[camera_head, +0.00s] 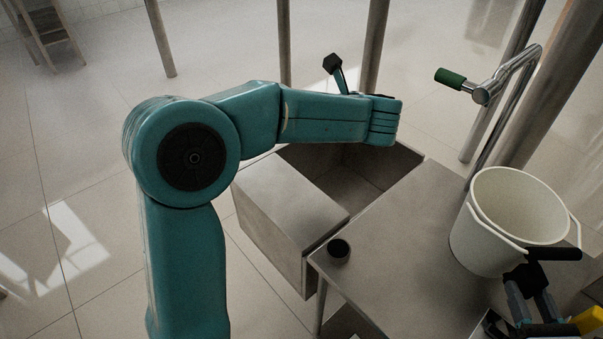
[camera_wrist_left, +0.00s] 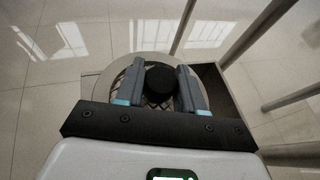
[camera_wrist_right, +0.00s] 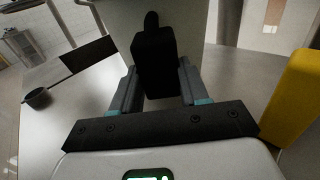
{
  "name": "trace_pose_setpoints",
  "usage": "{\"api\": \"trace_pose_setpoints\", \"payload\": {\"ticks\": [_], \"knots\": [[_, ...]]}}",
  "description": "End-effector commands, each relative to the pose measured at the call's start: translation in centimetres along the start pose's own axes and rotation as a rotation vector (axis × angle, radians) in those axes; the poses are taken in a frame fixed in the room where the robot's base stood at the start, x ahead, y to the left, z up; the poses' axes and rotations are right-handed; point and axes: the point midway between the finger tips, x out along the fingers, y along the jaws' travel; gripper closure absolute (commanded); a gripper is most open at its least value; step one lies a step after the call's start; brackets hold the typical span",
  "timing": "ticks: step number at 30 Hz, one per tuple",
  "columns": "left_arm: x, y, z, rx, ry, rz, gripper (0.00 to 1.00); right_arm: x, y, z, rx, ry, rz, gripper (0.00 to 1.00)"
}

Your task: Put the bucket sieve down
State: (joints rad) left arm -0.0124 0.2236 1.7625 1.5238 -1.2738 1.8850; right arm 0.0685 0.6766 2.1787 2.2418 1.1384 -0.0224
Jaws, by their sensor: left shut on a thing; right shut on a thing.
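My left gripper (camera_wrist_left: 160,68) is shut on a black knob (camera_wrist_left: 159,82). A round pale-rimmed sieve with crossed mesh (camera_wrist_left: 157,103) shows around and under that knob in the left wrist view. In the head view my teal left arm hides this gripper and the sieve. A white bucket (camera_head: 487,242) stands upright at the right end of the metal table, with a second rim showing at its mouth. My right gripper (camera_head: 528,277) is shut on a black handle (camera_head: 553,254) on the bucket's near side. The handle fills the jaws in the right wrist view (camera_wrist_right: 155,60).
An open metal basin (camera_head: 290,195) lies beneath my left arm, left of the metal table (camera_head: 385,240). A small dark cup (camera_head: 339,250) sits near the table's left edge. Mid-table is clear.

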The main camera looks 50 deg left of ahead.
Motion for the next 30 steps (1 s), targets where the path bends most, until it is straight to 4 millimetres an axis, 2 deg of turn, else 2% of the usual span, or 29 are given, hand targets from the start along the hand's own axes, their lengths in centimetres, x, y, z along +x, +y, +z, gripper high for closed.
{"api": "trace_pose_setpoints", "payload": {"ticks": [1,3,6,9,13,18,30], "knots": [[0.2,1.0,-2.6,-0.009,0.001,0.050,1.00,0.0,0.0,0.2,-0.002,-0.004,0.000,1.00],[0.2,2.5,-5.5,-0.043,0.000,0.120,1.00,0.0,0.0,0.2,-0.002,-0.004,0.000,1.00],[0.0,4.4,-8.5,-0.085,-0.001,0.203,1.00,0.0,0.0,0.2,-0.002,-0.004,0.000,1.00],[-0.3,5.8,-10.4,-0.115,-0.001,0.258,1.00,0.0,0.0,0.2,-0.002,-0.004,0.000,1.00],[-0.1,6.6,-12.3,-0.130,-0.002,0.292,1.00,0.0,0.0,0.2,-0.002,-0.004,0.000,1.00],[1.2,6.8,-15.6,-0.131,-0.001,0.296,1.00,0.0,0.0,0.2,-0.002,-0.004,0.000,1.00],[3.3,6.8,-20.4,-0.134,0.000,0.294,1.00,0.0,0.0,0.2,-0.002,-0.004,0.000,1.00]]}}
